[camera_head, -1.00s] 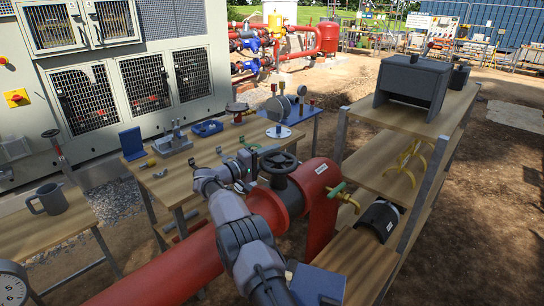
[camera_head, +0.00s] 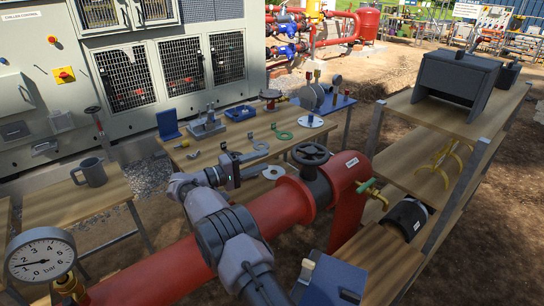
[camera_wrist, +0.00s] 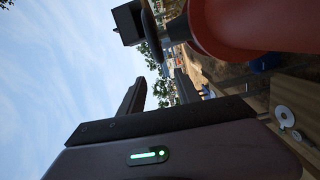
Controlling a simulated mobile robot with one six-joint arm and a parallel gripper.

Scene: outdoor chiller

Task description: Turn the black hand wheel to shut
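The black hand wheel (camera_head: 311,154) sits on top of a short black neck on the thick red pipe (camera_head: 270,214). Its spokes and rim are clear in the head view. In the wrist view the wheel (camera_wrist: 152,36) shows nearly edge-on, dark, beside the red pipe (camera_wrist: 240,28). My gripper (camera_head: 245,160) is left of the wheel in the head view, with a gap between them. In the wrist view my gripper (camera_wrist: 160,88) has its two dark fingers apart with nothing between them; the wheel lies beyond the fingertips.
A pressure gauge (camera_head: 42,256) stands at the front left. A wooden workbench (camera_head: 195,160) with tools lies behind my arm. A wooden shelf unit (camera_head: 435,125) stands at the right, a blue box (camera_head: 335,281) in front.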

